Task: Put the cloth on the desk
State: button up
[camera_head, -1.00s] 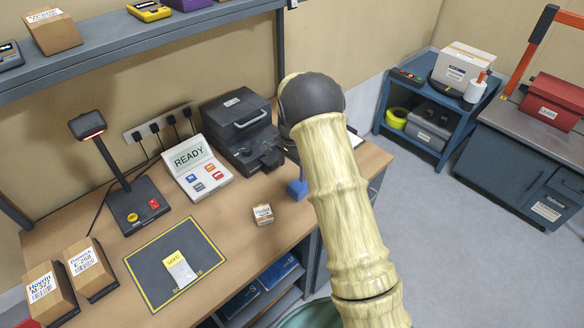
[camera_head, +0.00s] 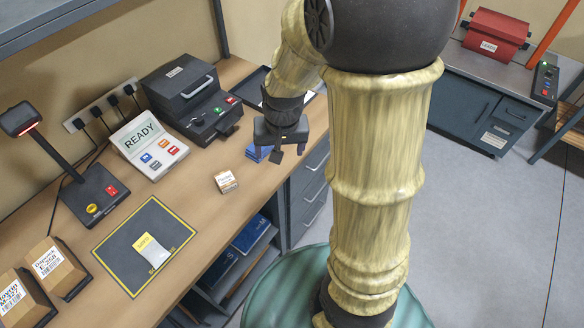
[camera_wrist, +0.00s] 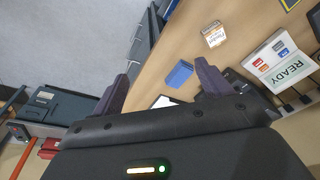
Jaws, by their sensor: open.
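A small blue folded thing (camera_head: 257,153), which looks like the cloth, lies on the wooden desk (camera_head: 200,205) near its front edge. It also shows as a blue block-like shape in the wrist view (camera_wrist: 180,74), lying on the desk top. My gripper (camera_head: 289,152) is over the desk's front edge, just right of the blue thing in the head view, and partly overlaps it. In the wrist view my gripper (camera_wrist: 162,70) has its two fingers wide apart with nothing held between them. The blue thing shows beyond them, nearer the right finger.
A small labelled box (camera_head: 226,182) stands left of the blue thing. A black machine (camera_head: 190,95), a READY panel (camera_head: 148,145) and a dark mat (camera_head: 120,252) with a yellow-white packet (camera_head: 150,250) take up the desk. A dark tray (camera_head: 254,88) lies behind my gripper. Open floor is at right.

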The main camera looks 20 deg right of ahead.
jog(key=s+n, duration=0.2)
jog(key=s, duration=0.5)
jog(key=shift+s+d+r+n+t, duration=0.15)
jog(key=shift+d+r+n+t, duration=0.05)
jog(key=shift+r+n+t, duration=0.15)
